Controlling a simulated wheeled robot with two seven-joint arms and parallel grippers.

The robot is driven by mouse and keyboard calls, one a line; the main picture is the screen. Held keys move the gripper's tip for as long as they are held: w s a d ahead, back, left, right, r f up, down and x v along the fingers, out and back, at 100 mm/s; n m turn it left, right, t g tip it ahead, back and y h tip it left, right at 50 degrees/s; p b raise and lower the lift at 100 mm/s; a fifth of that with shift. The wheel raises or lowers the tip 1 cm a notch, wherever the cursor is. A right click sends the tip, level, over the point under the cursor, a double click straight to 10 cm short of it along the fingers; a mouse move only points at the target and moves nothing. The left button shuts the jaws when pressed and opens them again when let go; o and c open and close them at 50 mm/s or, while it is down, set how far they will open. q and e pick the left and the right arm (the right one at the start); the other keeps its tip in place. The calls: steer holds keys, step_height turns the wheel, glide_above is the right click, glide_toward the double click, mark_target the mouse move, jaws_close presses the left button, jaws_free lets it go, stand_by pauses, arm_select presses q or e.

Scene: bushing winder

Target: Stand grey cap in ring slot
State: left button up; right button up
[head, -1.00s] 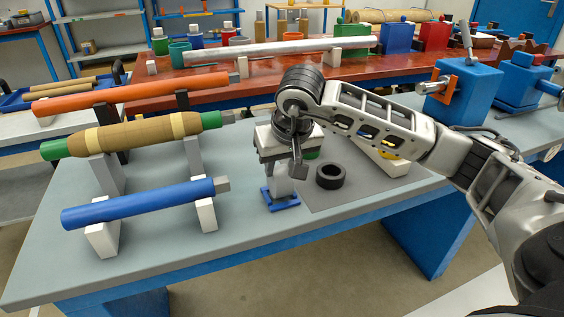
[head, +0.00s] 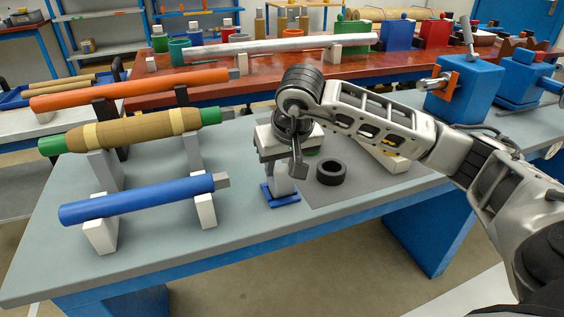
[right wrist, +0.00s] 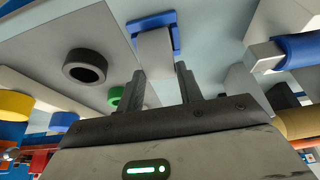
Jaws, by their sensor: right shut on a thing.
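In the head view the cap (head: 283,183) shows below my right gripper (head: 284,162). Its lower end is at a blue square frame (head: 281,198) on the bench, which may be the ring slot. I cannot tell whether the cap is seated in it. The frame (right wrist: 158,21) wraps the cap's end in the right wrist view. My left gripper is out of view.
A black ring (head: 331,172) lies on the grey mat (head: 360,188) to the right. A green ring (right wrist: 115,97) is close to my fingers. To the left, blue (head: 140,199), brown (head: 130,132) and orange (head: 130,90) rods rest on stands. The bench's front strip is clear.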

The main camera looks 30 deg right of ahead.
steer(key=shift+f, duration=0.1)
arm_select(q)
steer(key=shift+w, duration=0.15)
arm_select(e)
steer(key=o, duration=1.1)
steer(key=shift+r, duration=0.35)
arm_select(q)
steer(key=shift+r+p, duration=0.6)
steer(key=shift+p, duration=0.3)
arm_select(e)
steer(key=v, duration=1.5)
steer(key=shift+s+r, duration=0.1)
steer(key=shift+s, duration=0.15)
